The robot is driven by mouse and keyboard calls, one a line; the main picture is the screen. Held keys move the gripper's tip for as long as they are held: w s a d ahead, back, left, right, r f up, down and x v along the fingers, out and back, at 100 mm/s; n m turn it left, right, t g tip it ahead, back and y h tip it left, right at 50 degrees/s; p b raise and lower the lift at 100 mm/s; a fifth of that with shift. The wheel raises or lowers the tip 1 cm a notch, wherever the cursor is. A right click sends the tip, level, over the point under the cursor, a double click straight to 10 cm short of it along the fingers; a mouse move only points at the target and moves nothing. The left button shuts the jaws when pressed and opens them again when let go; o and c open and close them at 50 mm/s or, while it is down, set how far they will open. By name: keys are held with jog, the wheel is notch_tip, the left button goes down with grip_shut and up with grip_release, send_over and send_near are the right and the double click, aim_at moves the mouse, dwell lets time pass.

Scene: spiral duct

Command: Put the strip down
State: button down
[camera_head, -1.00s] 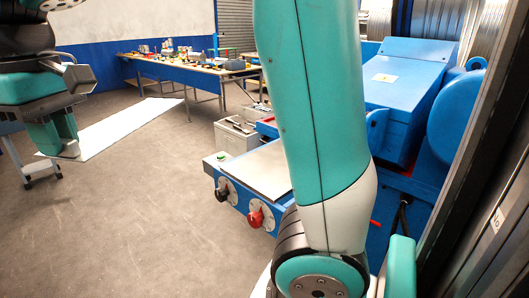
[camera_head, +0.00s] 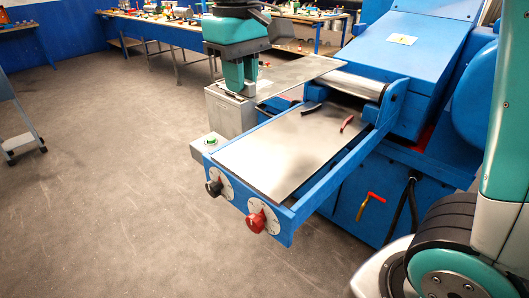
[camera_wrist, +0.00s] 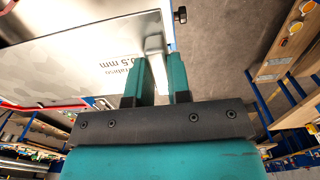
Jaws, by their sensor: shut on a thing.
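My gripper (camera_head: 241,88) is shut on the edge of the strip, a thin flat metal sheet (camera_head: 300,74). In the head view the strip extends right from the fingers, towards the roller (camera_head: 352,85) of the blue machine, above the back of its feed table (camera_head: 268,158). I cannot tell whether it touches the roller. In the wrist view my gripper (camera_wrist: 160,68) grips the strip (camera_wrist: 85,60) near one edge. Printing with "0.5 mm" shows on its face. The fingers hide the gripped edge.
A black knob (camera_head: 214,187) and red knob (camera_head: 257,221) stick out in front. A grey cabinet (camera_head: 230,112) stands left of the machine.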

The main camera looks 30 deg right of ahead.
aim_at(247, 172)
notch_tip(247, 172, down, 18)
jog(key=shift+r+p, duration=0.2)
jog(key=shift+p, duration=0.6)
jog(key=shift+f, duration=0.1)
jog(key=c, duration=1.1)
grip_release()
notch_tip(247, 172, up, 12)
jog(key=b, duration=0.1)
jog(key=s+a+n+y, duration=0.1)
jog(key=s, duration=0.5)
jog(key=s+a+f+n+y, duration=0.1)
jog(key=s+a, duration=0.1)
jog(key=s, duration=0.4)
jog(key=s+a+n+y, duration=0.1)
jog(key=s+y, duration=0.1)
jog(key=s, duration=0.4)
jog(key=shift+s+a+f+n, duration=0.2)
jog(key=shift+s+f+n, duration=0.05)
jog(key=shift+f+n, duration=0.1)
